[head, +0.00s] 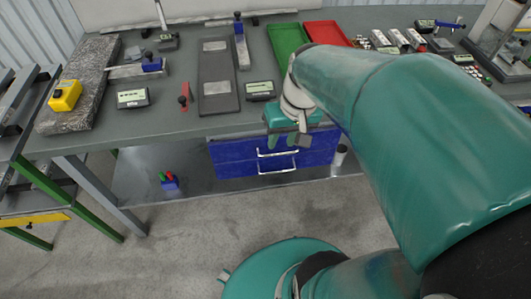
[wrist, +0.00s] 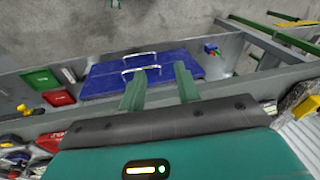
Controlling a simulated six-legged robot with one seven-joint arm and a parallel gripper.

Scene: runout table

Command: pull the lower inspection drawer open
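A blue drawer unit (head: 228,155) hangs under the workbench, with two bar handles on its front. The lower drawer handle (head: 277,171) sits below the upper drawer handle (head: 278,153). Both drawers look shut. In the wrist view the picture is turned over, so the lower handle (wrist: 139,54) is above the upper handle (wrist: 142,69). My gripper (head: 290,143) is at the bench's front edge, above and in front of the unit's right part. Its fingers (wrist: 160,73) are apart with nothing between them, clear of the handles as far as I can tell.
The workbench top (head: 190,118) carries gauges, a green tray (head: 286,40) and a red tray (head: 326,33). A small blue holder (head: 170,184) with coloured handles stands on the shelf left of the drawers. A green-legged rack (head: 95,222) stands at left. The floor in front is clear.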

